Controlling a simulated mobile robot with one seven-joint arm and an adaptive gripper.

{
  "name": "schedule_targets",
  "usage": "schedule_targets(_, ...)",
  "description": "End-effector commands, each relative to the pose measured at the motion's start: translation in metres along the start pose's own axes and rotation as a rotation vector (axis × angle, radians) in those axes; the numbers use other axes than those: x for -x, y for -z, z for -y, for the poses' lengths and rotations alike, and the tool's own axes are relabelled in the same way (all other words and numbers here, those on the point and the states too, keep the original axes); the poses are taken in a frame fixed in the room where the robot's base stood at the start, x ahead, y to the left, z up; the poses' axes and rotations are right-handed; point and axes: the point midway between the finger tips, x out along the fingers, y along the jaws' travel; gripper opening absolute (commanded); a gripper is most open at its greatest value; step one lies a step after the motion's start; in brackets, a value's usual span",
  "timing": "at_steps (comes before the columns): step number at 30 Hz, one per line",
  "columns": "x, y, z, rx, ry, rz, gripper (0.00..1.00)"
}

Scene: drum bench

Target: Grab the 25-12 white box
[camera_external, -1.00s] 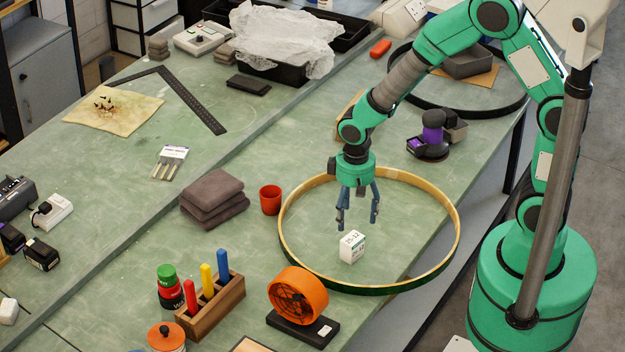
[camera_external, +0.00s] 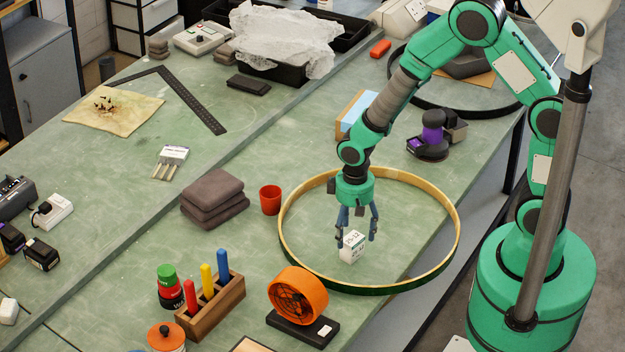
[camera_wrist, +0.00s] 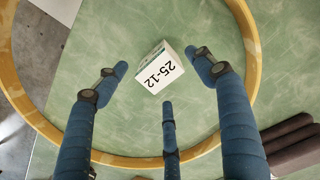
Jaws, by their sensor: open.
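The white box marked 25-12 (camera_external: 352,247) sits on the green bench inside a large wooden drum hoop (camera_external: 447,262). In the wrist view the box (camera_wrist: 159,72) shows its label and a green stripe on one side. My gripper (camera_external: 356,238) is open just above the box, with its fingers spread around it. In the wrist view the blue fingers of my gripper (camera_wrist: 165,80) lie to the left, right and below the box, apart from it. Nothing is held.
An orange fan (camera_external: 298,295) stands in front of the hoop. A red cup (camera_external: 270,200) and folded grey cloths (camera_external: 213,199) lie left of it. A purple and black tool (camera_external: 431,138) stands behind. The bench inside the hoop is otherwise clear.

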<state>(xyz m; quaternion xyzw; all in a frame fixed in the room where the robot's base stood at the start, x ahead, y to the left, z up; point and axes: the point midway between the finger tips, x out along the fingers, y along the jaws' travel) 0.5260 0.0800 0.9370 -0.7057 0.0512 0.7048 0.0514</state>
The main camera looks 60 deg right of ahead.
Motion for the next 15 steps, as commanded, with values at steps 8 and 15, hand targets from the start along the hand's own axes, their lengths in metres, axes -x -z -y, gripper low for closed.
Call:
schedule_targets(8, -0.034, -0.002, -0.001, 0.000, -0.001, 0.003, 0.69)
schedule_targets(15, -0.045, -0.001, 0.000, 0.000, 0.000, 0.001, 0.69)
